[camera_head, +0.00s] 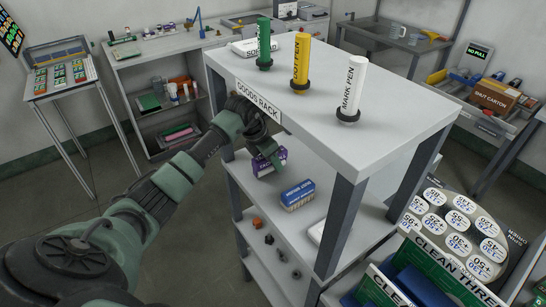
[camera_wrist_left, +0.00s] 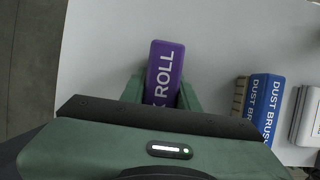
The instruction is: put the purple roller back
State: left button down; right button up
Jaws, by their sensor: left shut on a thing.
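The purple roller (camera_head: 270,163) is a small purple block at the left end of the goods rack's middle shelf (camera_head: 335,190). My left gripper (camera_head: 264,151) reaches in under the rack's top board and is shut on the roller. In the left wrist view the purple roller (camera_wrist_left: 165,70), lettered "ROLL", sits between the two green fingers (camera_wrist_left: 161,95). Its near end is hidden by the gripper body. I cannot tell whether it touches the shelf. My right gripper is not in view.
A blue dust brush (camera_head: 298,195) lies on the same shelf, right of the roller; it also shows in the left wrist view (camera_wrist_left: 265,105). A pale box (camera_wrist_left: 308,115) lies beyond it. The rack's top (camera_head: 345,100) carries green, yellow and white pens. Bare shelf separates roller and brush.

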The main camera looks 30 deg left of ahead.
pick_arm(q)
jog(key=shift+f, duration=0.2)
jog(key=c, duration=1.5)
grip_release()
jog(key=shift+f, duration=0.15)
jog(key=o, duration=0.5)
jog(key=shift+c, duration=0.2)
